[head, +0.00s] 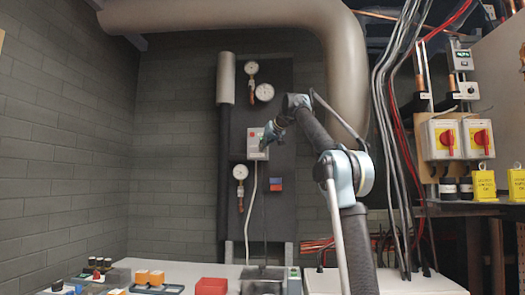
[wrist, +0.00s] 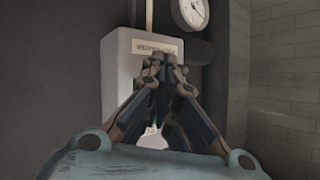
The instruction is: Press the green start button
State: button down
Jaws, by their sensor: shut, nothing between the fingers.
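A light grey control box (head: 253,146) hangs on the dark panel, with a small red spot near its top and a white cable below it. The box (wrist: 122,70) also shows in the wrist view, with a label that appears upside down. My gripper (head: 266,142) is in front of the box's right side. In the wrist view my gripper (wrist: 168,60) has its fingertips together, over the box face. I cannot tell whether they touch it.
Round gauges (head: 264,92) are mounted above the box, and another gauge (head: 240,172) is below left. A blue and red block (head: 275,184) is below right. Orange blocks (head: 150,277) and a red bin (head: 211,286) are on the bench. Yellow-red switches (head: 480,138) are far right.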

jog(key=shift+s, duration=0.2)
jog(key=s, duration=0.5)
jog(key=shift+a, duration=0.1)
dwell(0.5)
dwell(0.6)
jog(key=s+d+f+m+g+h, duration=0.1)
jog(key=s+d+f+g+h, duration=0.1)
jog(key=s+d+f, duration=0.7)
jog(key=s+d+f+m+g+h, duration=0.1)
jog(key=s+d+f, duration=0.8)
jog(key=s+f, duration=1.5)
jog(key=s+d+f+m+g+h, duration=0.2)
jog(key=s+d+f, duration=0.7)
jog(key=f, duration=2.7)
jog(key=s+g+h, duration=0.2)
jog(key=s, duration=0.6)
jog(key=shift+s+f+g, duration=0.2)
jog(key=shift+s+g, duration=0.05)
jog(key=shift+g, duration=0.15)
